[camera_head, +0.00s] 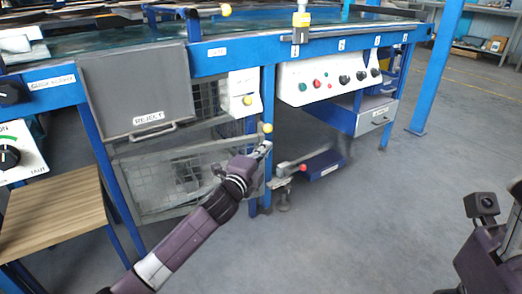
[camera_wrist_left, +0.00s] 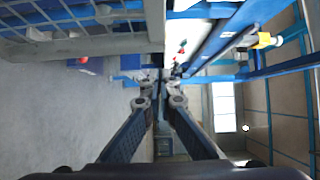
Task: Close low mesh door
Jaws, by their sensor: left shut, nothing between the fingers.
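The low mesh door (camera_head: 160,213) is a grey metal frame with wire mesh, below the grey REJECT panel in the head view. It seems to stand a little out from the blue frame, but the exact angle is hard to tell. Its mesh and grey edge also show at the upper left of the left wrist view (camera_wrist_left: 85,47). My left gripper (camera_head: 265,148) is at the door's upper right end, close to the blue leg. In the wrist view its fingers (camera_wrist_left: 162,80) are together and empty, beside the door's edge; contact cannot be made out.
A red-knobbed lever (camera_head: 303,168) and a blue pedal box (camera_head: 325,162) are low to the right. A wooden stool (camera_head: 50,215) stands left. Floor in front is clear.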

